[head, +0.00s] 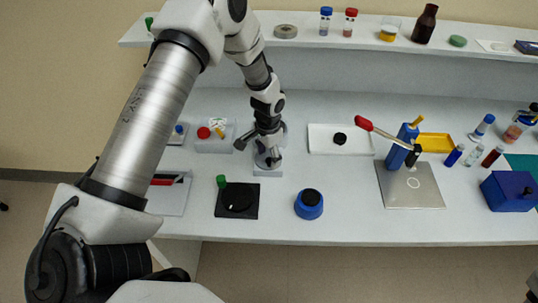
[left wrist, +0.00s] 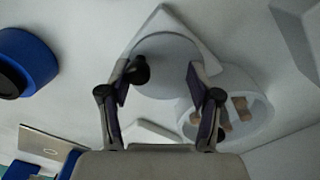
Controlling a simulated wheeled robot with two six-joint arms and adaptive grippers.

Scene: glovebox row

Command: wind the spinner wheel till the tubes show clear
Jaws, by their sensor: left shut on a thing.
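The spinner (head: 268,171) stands on a pale base near the middle of the table in the head view, partly hidden under my left gripper (head: 262,140). In the left wrist view, my left gripper (left wrist: 162,105) has its fingers on both sides of the spinner's pale round wheel (left wrist: 165,60), shut on it. A black knob (left wrist: 137,70) sits by the left finger. Beside the wheel is a white round cup (left wrist: 262,105) holding several tubes (left wrist: 238,108) that look brownish, not clear.
A black square plate (head: 237,201) with a green knob and a blue round pot (head: 309,204) stand in front. A white tray (head: 340,139) lies right of the spinner. A silver plate (head: 410,186) and blue box (head: 510,191) are farther right. A shelf (head: 300,42) runs behind.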

